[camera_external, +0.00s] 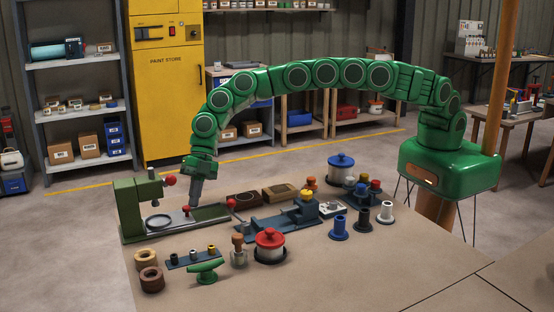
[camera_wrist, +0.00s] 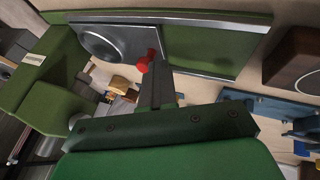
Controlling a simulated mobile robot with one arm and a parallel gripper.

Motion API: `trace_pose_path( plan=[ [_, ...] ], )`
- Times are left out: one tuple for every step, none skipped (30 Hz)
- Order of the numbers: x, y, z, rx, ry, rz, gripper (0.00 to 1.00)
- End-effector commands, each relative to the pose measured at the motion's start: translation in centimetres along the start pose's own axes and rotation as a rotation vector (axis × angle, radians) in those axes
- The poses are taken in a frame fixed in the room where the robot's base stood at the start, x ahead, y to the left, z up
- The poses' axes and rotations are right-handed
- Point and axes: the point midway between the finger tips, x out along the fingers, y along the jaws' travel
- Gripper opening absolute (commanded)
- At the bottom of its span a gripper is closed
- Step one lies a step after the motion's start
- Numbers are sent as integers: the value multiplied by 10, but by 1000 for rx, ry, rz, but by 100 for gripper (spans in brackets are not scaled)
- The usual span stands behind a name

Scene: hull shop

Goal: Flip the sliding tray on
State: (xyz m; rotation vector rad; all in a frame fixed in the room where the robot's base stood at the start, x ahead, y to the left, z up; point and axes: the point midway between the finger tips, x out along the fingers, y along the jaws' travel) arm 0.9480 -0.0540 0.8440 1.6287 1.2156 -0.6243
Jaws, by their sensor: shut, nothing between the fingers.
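The sliding tray is a grey plate with a round dish (camera_external: 157,222) on the long base of a green machine (camera_external: 128,205) at the left of the bench. It also shows in the wrist view, as a grey plate with a round dish (camera_wrist: 97,42). A small red knob (camera_external: 186,209) stands on the tray's right part; it is also in the wrist view (camera_wrist: 144,62). My gripper (camera_external: 193,205) is shut and empty, pointing down just right of the knob. In the wrist view the fingertips (camera_wrist: 159,62) are close beside the knob; I cannot tell if they touch.
A second red knob (camera_external: 231,203) stands at the base's right end. A red-lidded pot (camera_external: 270,242) and a green-handled piece (camera_external: 205,270) stand in front. The bench's front right is clear.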

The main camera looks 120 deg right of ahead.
Motion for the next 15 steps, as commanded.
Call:
trace_pose_path(
  plan=[
    [-1,5,-1,-3,-3,14,0],
    [-1,5,-1,-3,-3,14,0],
    [-2,6,-1,-3,-3,15,0],
    [-2,6,-1,-3,-3,16,0],
    [-2,6,-1,-3,-4,16,0],
    [-2,6,-1,-3,-4,17,0],
    [-2,5,-1,-3,-4,17,0],
    [-3,5,-1,-2,-4,17,0],
    [-4,4,-1,-2,-4,17,0],
    [-4,3,-1,-2,-4,17,0],
    [-5,2,-1,-1,-4,17,0],
    [-6,1,-1,-1,-4,17,0],
    [-8,-1,-1,-1,-4,17,0],
    [-9,-2,-1,0,-4,17,0],
    [-11,-4,-2,-1,-4,16,0]
  ],
)
